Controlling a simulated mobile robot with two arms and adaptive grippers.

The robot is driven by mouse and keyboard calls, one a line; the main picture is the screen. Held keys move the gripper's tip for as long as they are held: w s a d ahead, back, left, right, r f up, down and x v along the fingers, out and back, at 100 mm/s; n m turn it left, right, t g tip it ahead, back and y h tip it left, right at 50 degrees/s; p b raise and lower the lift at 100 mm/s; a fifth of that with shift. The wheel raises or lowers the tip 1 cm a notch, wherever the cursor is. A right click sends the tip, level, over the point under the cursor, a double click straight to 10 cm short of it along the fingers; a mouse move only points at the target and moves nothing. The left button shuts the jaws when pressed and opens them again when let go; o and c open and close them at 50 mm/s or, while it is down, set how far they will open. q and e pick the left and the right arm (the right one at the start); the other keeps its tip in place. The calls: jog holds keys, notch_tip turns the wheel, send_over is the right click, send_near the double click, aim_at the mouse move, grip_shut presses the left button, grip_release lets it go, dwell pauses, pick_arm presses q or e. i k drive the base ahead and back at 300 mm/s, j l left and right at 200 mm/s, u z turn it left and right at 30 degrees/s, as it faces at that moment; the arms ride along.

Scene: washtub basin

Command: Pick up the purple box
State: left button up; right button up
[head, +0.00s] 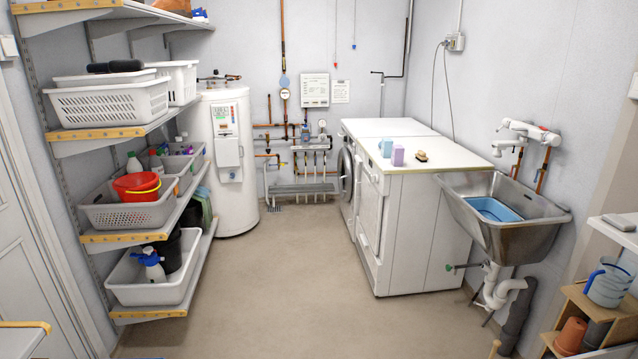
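A small purple box (397,156) stands on the white top of the front machine (440,156). A light blue box (386,147) stands just behind it to the left; I cannot tell whether they touch. A brown brush-like item (421,156) lies a little to the right of the purple box. Neither of my grippers shows in the head view.
Open floor (285,290) lies in front of the machines. A metal basin (510,222) with a blue tub (490,209) is on the right wall. Shelves with white baskets (110,103) line the left. A water heater (224,160) stands at the back.

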aim_at(397, 150)
jog(key=i+u, duration=0.15)
jog(key=i, duration=1.9)
jog(key=i+j+z, duration=0.2)
jog(key=i+z, duration=0.15)
jog(key=i, duration=0.3)
jog(key=i+j+z, duration=0.4)
jog(key=i, duration=0.25)
jog(key=i+j+z, duration=0.35)
jog(key=i+j, duration=0.15)
jog(key=i, duration=0.1)
